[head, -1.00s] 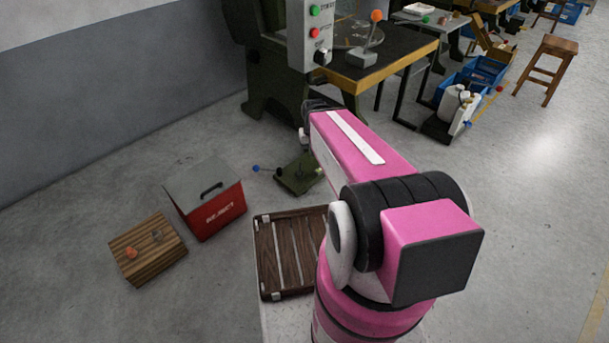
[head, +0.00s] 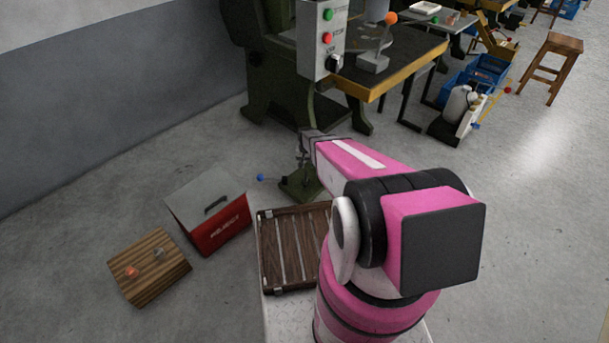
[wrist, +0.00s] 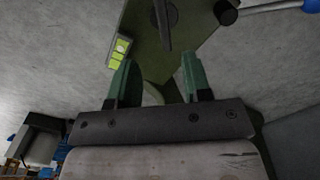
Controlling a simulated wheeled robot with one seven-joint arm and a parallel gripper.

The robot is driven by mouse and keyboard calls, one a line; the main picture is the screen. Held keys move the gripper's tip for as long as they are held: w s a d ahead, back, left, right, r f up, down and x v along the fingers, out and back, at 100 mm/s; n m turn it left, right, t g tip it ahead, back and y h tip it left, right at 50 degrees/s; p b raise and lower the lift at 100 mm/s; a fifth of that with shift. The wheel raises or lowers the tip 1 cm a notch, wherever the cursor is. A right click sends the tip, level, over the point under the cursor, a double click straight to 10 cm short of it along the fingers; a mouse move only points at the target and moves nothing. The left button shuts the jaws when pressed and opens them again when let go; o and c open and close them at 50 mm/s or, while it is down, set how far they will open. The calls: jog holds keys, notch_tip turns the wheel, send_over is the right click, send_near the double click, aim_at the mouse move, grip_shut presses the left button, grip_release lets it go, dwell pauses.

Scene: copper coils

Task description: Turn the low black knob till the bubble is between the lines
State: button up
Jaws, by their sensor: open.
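A low dark green stand (head: 298,188) is on the floor beyond the wooden slatted rack, partly hidden by my arm. In the wrist view, its green plate (wrist: 200,35) carries a yellow-green level vial (wrist: 119,50) left of my fingers. The vial has dark marks, but the bubble's place is too small to tell. A short black knob (wrist: 226,12) is at the plate's top right edge in that view. A dark upright part (wrist: 164,22) stands between them. My gripper (wrist: 158,60) has its two green fingers apart, with nothing seen held between them.
A wooden slatted rack (head: 292,235), a red reject box (head: 222,232) and a striped wooden block (head: 150,280) are nearby. A big green machine with a control box (head: 312,50) stands behind. A blue ball (head: 260,177) is left of the stand.

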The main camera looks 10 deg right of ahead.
aim_at(306, 178)
jog(key=f, duration=0.4)
jog(key=w+f, duration=0.1)
jog(key=f, duration=0.8)
jog(key=shift+w, duration=0.3)
grip_shut()
